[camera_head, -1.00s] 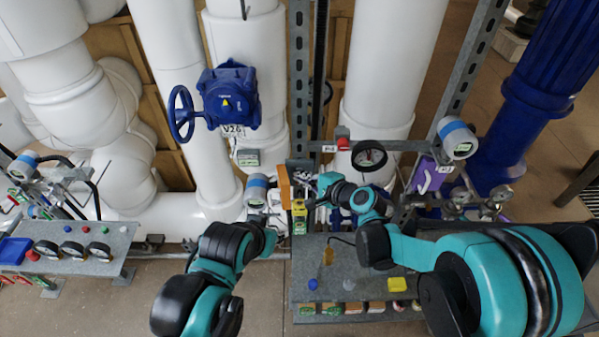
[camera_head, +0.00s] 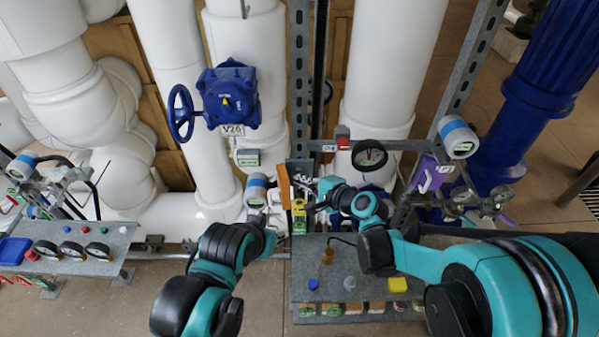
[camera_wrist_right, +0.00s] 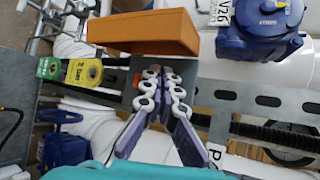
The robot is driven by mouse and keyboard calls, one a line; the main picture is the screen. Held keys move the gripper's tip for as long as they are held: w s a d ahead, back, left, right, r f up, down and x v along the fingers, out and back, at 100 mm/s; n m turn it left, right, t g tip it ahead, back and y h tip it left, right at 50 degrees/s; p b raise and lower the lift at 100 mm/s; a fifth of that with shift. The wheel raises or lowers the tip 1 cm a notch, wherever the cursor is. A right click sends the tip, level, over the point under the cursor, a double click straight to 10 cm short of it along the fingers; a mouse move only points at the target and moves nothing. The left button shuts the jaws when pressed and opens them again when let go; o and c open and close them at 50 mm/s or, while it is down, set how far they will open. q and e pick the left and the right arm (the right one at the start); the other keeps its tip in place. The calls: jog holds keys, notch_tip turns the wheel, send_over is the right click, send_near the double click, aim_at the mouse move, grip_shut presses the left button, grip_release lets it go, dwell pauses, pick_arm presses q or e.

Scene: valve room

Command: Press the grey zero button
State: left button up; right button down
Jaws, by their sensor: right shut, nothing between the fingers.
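My right gripper (camera_head: 318,208) is shut and empty, above and behind the bench, apart from the grey button. In the right wrist view the gripper (camera_wrist_right: 163,82) has its fingers close together near an orange box (camera_wrist_right: 148,32). The grey button does not show there. My left arm comes in from the lower left; its gripper does not show.
A yellow-green tagged fitting (camera_wrist_right: 82,73) lies left of the right gripper in the wrist view. The bench top around the buttons is largely clear.

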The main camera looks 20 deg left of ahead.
jog(key=shift+s, duration=0.1)
pick_arm(q)
jog(key=shift+f, duration=0.25)
pick_arm(e)
jog(key=shift+s+d, duration=0.25)
jog(key=shift+s, duration=0.55)
jog(key=shift+s+d, duration=0.2)
jog(key=shift+s, duration=0.55)
jog(key=shift+s+d, duration=0.25)
jog(key=shift+s, duration=0.55)
